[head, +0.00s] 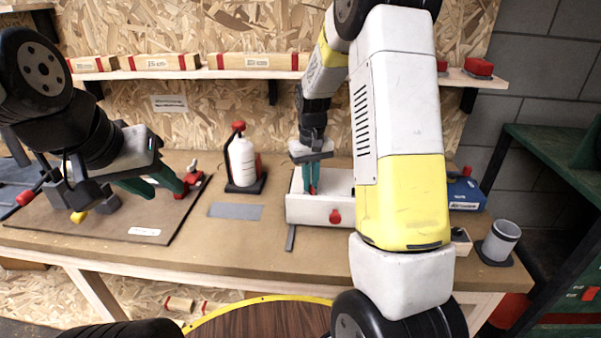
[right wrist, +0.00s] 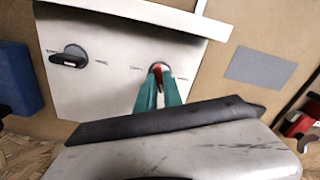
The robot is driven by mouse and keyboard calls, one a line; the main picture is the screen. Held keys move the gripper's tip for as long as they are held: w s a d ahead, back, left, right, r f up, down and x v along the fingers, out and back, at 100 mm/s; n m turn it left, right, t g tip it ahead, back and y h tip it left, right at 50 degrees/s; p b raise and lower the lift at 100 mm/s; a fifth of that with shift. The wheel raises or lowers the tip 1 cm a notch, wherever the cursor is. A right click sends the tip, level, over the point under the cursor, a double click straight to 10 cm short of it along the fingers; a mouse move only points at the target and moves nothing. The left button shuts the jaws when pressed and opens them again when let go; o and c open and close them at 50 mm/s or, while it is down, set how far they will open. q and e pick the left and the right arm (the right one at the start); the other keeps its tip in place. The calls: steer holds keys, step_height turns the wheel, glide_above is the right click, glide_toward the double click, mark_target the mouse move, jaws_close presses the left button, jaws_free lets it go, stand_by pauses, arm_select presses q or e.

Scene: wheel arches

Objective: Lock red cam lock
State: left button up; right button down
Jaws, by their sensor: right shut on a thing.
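A white box (head: 305,207) stands on the workbench with a red knob (head: 335,216) on its front. In the right wrist view its white panel (right wrist: 95,95) carries a black cam lock (right wrist: 70,58) and the red cam lock (right wrist: 158,70). The lock's exact angle is hard to tell. My left gripper (head: 160,186) is over the left of the bench, its teal fingers apart and empty.
A white bottle with a red cap (head: 242,160) stands left of the box. A grey plate (head: 235,211) lies flat on the bench. A blue box (head: 464,193) and a grey cup (head: 500,241) are at the right. A dark mat (head: 120,215) lies under my left gripper.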

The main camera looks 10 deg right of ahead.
steer(key=m, duration=0.5)
steer(key=shift+m, duration=0.3)
steer(key=m, duration=0.5)
steer(key=shift+w+m, duration=0.1)
steer(key=shift+m, duration=0.2)
steer(key=m, duration=1)
steer(key=shift+m, duration=0.3)
steer(key=c, duration=1.5)
jaws_free()
